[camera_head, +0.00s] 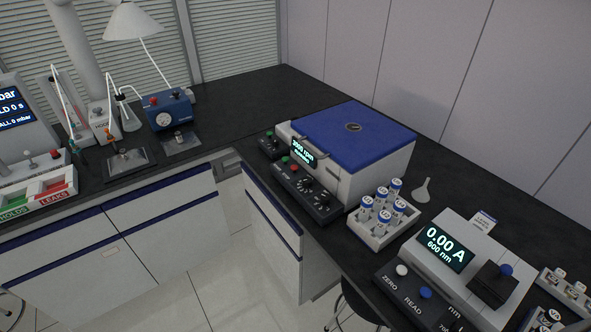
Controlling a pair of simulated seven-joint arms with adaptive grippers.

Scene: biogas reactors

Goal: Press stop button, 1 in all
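A white centrifuge-like machine with a closed blue lid (352,135) stands on the black bench right of centre. Its lit display (303,151) seems to read 3000 rpm. On its dark front panel (318,205) are a green button (285,159), a red button (294,168) and dark knobs; the button labels are too small to read. A separate small black box (271,146) with a green button sits at its left. I cannot tell from lettering which button is stop. Neither of my grippers is in view.
A rack of capped vials (382,219) and a funnel (422,191) stand right of the machine. A photometer (465,262) showing 0.00 A is at the front right. A blue gauge box (168,113) and flasks are at left. The back corner bench is clear.

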